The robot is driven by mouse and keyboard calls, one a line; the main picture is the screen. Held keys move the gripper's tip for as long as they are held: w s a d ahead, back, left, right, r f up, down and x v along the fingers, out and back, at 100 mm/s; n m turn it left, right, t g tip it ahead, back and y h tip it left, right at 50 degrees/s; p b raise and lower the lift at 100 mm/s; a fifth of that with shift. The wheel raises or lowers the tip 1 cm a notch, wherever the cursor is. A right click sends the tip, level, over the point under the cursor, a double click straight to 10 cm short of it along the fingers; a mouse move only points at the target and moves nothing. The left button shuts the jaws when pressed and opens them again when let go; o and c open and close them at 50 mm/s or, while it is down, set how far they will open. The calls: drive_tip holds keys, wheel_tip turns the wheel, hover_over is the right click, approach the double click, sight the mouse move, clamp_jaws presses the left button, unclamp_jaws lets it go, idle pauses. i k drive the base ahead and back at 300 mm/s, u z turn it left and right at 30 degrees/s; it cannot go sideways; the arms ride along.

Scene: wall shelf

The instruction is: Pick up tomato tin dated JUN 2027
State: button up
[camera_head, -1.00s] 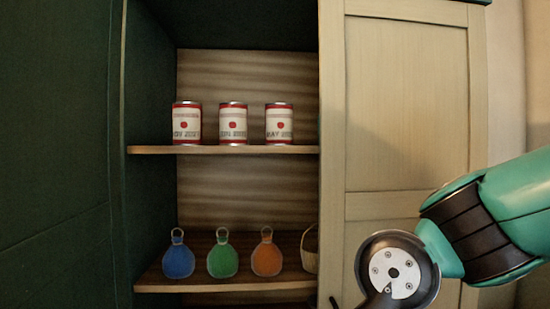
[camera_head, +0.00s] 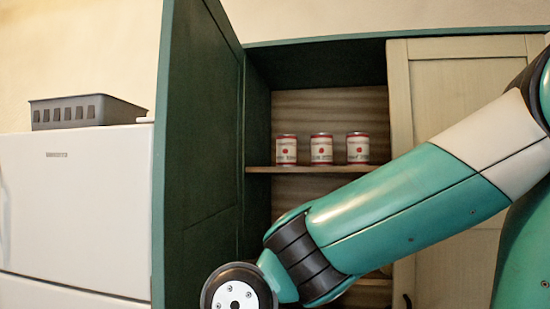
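Three red-and-white tomato tins stand upright in a row on the upper shelf (camera_head: 262,169) of the open cupboard: a left tin (camera_head: 286,150), a middle tin (camera_head: 321,150) and a right tin (camera_head: 358,149). Their date labels are too small to read in this view. My arm reaches across the front of the cupboard, below the tins, with its wrist joint at the lower left. My gripper is outside the picture. No tin is touched by the visible part of my arm.
The green cupboard door (camera_head: 200,150) stands open on the left. The pale right door (camera_head: 470,85) is closed. A white fridge (camera_head: 80,210) with a grey basket (camera_head: 85,112) on top stands at the left. My arm hides most of the lower shelf.

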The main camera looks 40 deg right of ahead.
sight(321, 143)
drive_tip(key=u, duration=1.25)
drive_tip(key=k, duration=0.15)
drive_tip(key=z, duration=2.65)
